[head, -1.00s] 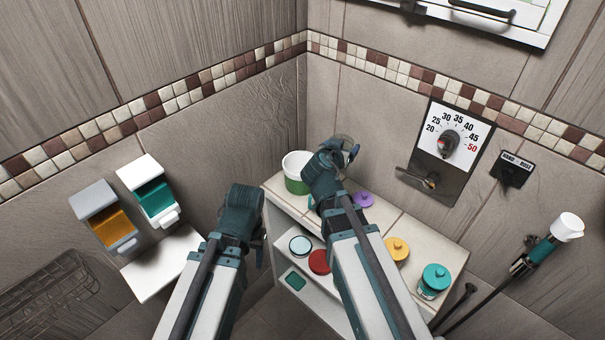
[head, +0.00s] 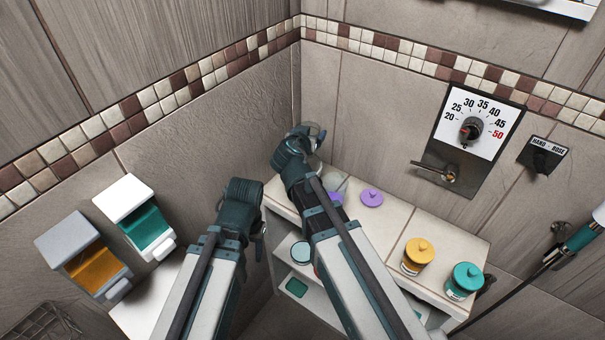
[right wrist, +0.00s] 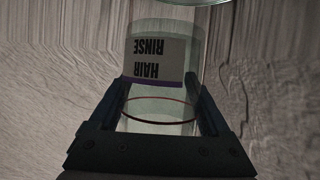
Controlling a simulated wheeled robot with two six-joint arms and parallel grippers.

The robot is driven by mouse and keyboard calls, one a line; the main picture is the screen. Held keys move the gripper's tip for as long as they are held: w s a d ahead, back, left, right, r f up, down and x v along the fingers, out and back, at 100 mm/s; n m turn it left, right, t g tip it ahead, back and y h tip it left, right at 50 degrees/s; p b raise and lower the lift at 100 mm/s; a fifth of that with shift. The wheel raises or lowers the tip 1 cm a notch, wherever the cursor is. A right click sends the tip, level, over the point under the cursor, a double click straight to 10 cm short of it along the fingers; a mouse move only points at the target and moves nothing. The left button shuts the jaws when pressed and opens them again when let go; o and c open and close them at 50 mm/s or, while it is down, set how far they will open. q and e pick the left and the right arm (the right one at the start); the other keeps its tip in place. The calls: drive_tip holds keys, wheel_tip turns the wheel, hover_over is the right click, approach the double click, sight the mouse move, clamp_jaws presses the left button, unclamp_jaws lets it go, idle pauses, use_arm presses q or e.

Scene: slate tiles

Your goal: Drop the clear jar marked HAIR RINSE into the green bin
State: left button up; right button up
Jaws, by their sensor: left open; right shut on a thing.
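The clear jar marked HAIR RINSE (right wrist: 155,100) is between the fingers of my right gripper in the right wrist view. Its label reads upside down there and has a purple edge. My right gripper (head: 308,136) is shut on this jar (head: 316,131) above the back corner end of the shelf unit in the head view. My left gripper (head: 258,222) is open and empty, left of the shelf unit.
On the shelf top (head: 397,222) are a purple lid (head: 371,197), a yellow jar (head: 418,256) and a teal jar (head: 464,281). A greyish, purple-based item (head: 336,190) is partly hidden by my right arm. Dispensers (head: 137,218) hang left; a lever (head: 438,171) juts from the wall.

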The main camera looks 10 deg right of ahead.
wheel_tip(320, 180, down, 6)
drive_tip(key=b, duration=0.6)
drive_tip(key=o, duration=1.3)
drive_tip(key=shift+r, duration=0.1)
drive_tip(key=p+v, duration=0.1)
drive_tip(key=v, duration=0.1)
drive_tip(key=p+v, duration=0.1)
drive_tip(key=v, duration=0.2)
drive_tip(key=p+v, duration=0.2)
drive_tip(key=v, duration=0.1)
drive_tip(key=shift+w+d+r, duration=0.1)
drive_tip(key=shift+w+r, duration=0.05)
drive_tip(key=shift+r, duration=0.15)
